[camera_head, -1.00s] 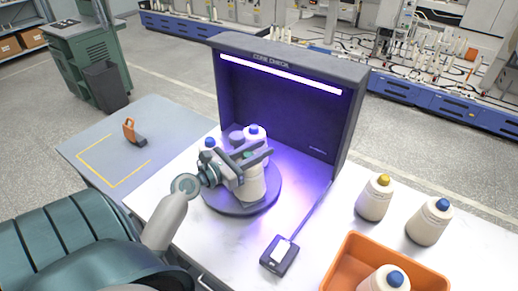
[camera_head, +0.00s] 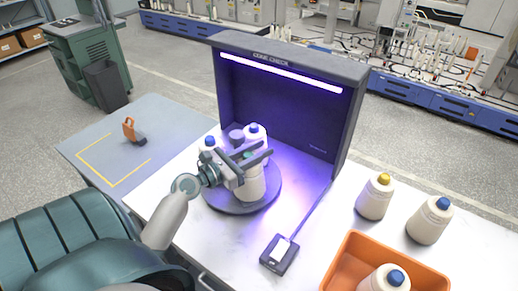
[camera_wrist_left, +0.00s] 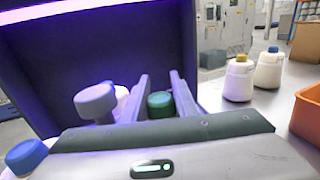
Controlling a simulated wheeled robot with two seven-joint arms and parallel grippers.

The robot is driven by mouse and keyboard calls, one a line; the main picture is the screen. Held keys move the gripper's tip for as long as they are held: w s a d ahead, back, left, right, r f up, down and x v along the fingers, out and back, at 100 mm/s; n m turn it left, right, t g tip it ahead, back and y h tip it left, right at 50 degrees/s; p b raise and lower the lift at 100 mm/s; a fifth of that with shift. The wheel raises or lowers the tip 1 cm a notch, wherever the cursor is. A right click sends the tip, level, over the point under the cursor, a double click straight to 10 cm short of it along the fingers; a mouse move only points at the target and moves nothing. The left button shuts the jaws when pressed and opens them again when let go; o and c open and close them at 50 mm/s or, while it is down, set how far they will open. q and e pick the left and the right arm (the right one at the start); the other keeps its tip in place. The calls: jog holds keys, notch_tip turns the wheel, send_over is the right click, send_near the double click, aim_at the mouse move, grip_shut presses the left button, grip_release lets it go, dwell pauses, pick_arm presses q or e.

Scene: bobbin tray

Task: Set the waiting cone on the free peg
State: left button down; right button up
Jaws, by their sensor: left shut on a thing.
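A white cone with a green top (camera_head: 252,187) is upright over the front of the round dark turntable (camera_head: 218,208). My left gripper (camera_head: 259,153) is shut on it near its top. In the left wrist view the green top (camera_wrist_left: 160,103) shows between the two fingers. I cannot tell whether the cone's base touches the turntable. Two blue-topped cones (camera_head: 209,145) (camera_head: 255,132) stand at the turntable's left and back. A grey-capped post (camera_head: 236,136) stands between them and also shows in the left wrist view (camera_wrist_left: 96,101). My right gripper is out of view.
A dark booth (camera_head: 290,110) with a light bar encloses the turntable's back and right. A small corded box (camera_head: 279,255) lies in front. A yellow-topped cone (camera_head: 375,198) and a blue-topped cone (camera_head: 429,222) stand right. An orange bin (camera_head: 340,272) holds another blue-topped cone (camera_head: 385,280).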

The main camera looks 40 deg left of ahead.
pick_arm(q)
jog(key=shift+f+b, duration=0.4)
jog(key=shift+f, duration=0.2)
jog(key=c, duration=1.3)
grip_release()
jog(key=shift+c, duration=0.2)
jog(key=shift+f, duration=0.1)
jog(key=b+v, duration=0.6)
jog(key=v, duration=1.1)
jog(key=shift+s, duration=0.2)
jog(key=shift+s, duration=0.1)
